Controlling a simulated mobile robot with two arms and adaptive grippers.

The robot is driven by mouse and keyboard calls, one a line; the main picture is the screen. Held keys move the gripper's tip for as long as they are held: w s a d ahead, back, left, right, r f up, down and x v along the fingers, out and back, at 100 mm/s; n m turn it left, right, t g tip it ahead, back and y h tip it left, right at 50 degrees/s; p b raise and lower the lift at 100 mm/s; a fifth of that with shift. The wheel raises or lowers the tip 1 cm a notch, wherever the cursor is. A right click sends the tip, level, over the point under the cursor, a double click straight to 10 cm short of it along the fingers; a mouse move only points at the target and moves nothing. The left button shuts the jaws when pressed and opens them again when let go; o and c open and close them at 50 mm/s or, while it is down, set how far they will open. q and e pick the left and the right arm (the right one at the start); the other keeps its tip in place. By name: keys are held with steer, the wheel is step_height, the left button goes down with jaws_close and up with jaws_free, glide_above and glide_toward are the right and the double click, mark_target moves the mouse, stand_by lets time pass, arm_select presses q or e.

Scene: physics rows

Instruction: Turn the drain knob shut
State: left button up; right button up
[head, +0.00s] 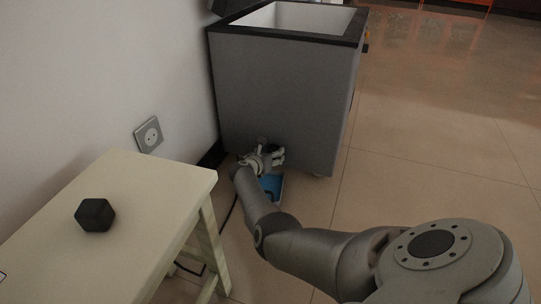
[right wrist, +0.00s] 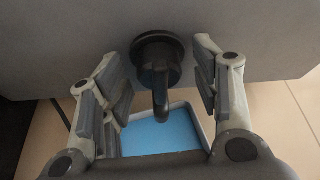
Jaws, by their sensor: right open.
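The drain knob (right wrist: 158,75) is black, with a round base and a lever pointing down in the right wrist view. It sits low on the front of a grey chest (head: 280,95) with an open top. My right gripper (right wrist: 163,88) is open, with one finger on each side of the knob and visible gaps between. In the head view my right gripper (head: 262,158) is at the chest's lower front and mostly hides the knob. My left gripper is not in view.
A blue-bottomed tray (right wrist: 165,132) lies on the floor below the knob. A pale table (head: 130,200) with a black block (head: 95,214) stands at the left, near a wall socket (head: 149,134) and a dark cable (head: 229,212). The tiled floor at right is clear.

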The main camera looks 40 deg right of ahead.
steer(key=shift+a, duration=0.1)
steer(key=v, duration=0.7)
stand_by(0.4)
steer(key=shift+s+a, duration=0.1)
steer(key=shift+s, duration=0.05)
stand_by(0.3)
